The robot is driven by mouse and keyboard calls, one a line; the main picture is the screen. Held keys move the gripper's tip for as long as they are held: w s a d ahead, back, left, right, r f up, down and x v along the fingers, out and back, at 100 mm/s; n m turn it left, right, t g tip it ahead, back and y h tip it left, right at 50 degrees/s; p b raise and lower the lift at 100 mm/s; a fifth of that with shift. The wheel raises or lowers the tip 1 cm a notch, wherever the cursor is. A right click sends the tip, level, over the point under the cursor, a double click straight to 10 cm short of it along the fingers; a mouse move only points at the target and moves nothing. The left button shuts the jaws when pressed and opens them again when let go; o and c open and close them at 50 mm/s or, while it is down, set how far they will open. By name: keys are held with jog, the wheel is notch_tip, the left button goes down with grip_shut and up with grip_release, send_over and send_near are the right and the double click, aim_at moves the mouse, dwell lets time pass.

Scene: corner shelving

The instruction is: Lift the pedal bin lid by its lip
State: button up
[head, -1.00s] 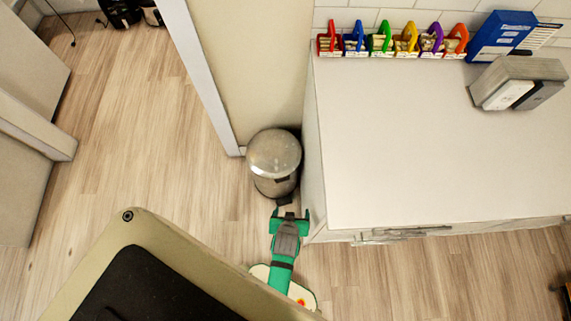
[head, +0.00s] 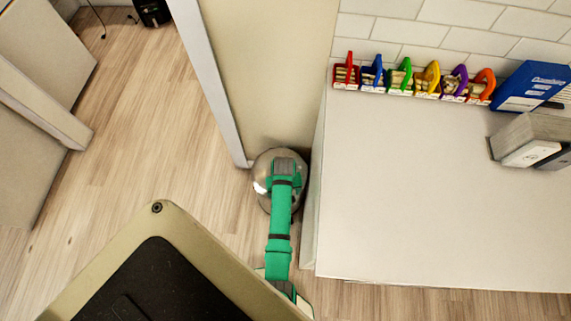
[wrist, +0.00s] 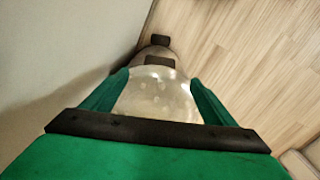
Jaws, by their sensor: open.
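The pedal bin stands on the floor in the gap beside the white counter, and its round metal lid (head: 262,172) looks closed. My gripper (head: 284,165) is over the lid in the head view, and my green arm hides much of it. In the wrist view the open fingers of my gripper (wrist: 161,79) are on either side of the shiny lid (wrist: 157,97). A dark tab (wrist: 159,61), seemingly the lip, shows just beyond the fingertips, with another dark piece, perhaps the pedal (wrist: 160,40), farther off. I cannot tell whether the fingers touch the lid.
The white counter (head: 430,200) stands close on the right of the bin. A beige wall panel (head: 265,75) is right behind it. Coloured caddies (head: 413,80) line the counter's back. Wooden floor (head: 165,130) is clear to the left.

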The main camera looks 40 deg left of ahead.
notch_tip(320, 180, down, 8)
jog(key=shift+a+f, duration=0.1)
jog(key=shift+d+f, duration=0.2)
jog(key=shift+f, duration=0.4)
jog(key=shift+c, duration=0.2)
jog(key=shift+a, duration=0.1)
jog(key=c, duration=1.5)
jog(key=shift+o, duration=0.2)
jog(key=shift+a+r, duration=0.1)
jog(key=shift+r, duration=0.05)
